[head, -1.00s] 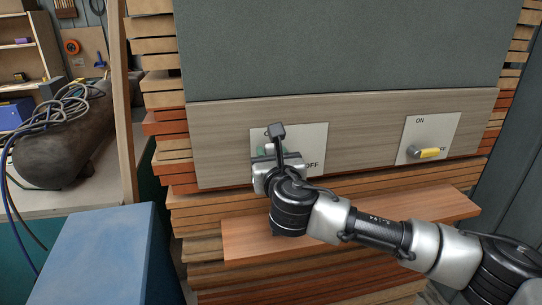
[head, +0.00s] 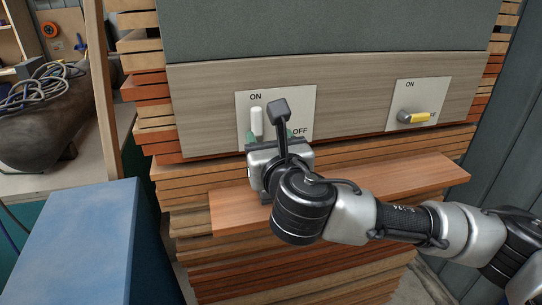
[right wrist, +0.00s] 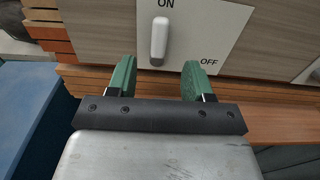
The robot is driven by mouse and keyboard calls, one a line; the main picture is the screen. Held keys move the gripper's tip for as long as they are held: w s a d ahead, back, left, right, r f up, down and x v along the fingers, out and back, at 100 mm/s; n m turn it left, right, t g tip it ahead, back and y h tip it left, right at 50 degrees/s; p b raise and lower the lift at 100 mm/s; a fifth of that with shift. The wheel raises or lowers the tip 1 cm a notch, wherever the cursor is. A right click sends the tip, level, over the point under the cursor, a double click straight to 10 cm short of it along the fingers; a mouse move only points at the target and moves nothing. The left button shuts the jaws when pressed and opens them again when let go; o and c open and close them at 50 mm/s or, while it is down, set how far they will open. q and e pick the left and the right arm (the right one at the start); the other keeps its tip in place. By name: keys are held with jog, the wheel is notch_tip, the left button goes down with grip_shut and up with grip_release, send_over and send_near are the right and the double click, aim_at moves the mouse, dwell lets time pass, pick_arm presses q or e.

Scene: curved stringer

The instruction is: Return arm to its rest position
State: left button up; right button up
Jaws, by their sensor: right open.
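My right gripper (right wrist: 157,82) is open and empty, its two green fingers apart. In the head view the right gripper (head: 270,134) is in front of the lower part of the left switch plate. The white lever (head: 256,120) on that plate stands upright, pointing to ON. In the right wrist view the lever (right wrist: 159,38) is beyond the fingertips and apart from them. My right arm reaches in from the lower right. My left gripper is not in view.
A second switch plate (head: 418,99) with a yellow-tipped handle is at the right of the wooden panel (head: 350,90). A wooden shelf (head: 400,178) juts out below. A blue box (head: 80,245) stands at lower left. Stacked planks surround the panel.

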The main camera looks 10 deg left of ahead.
jog(key=shift+v, duration=0.95)
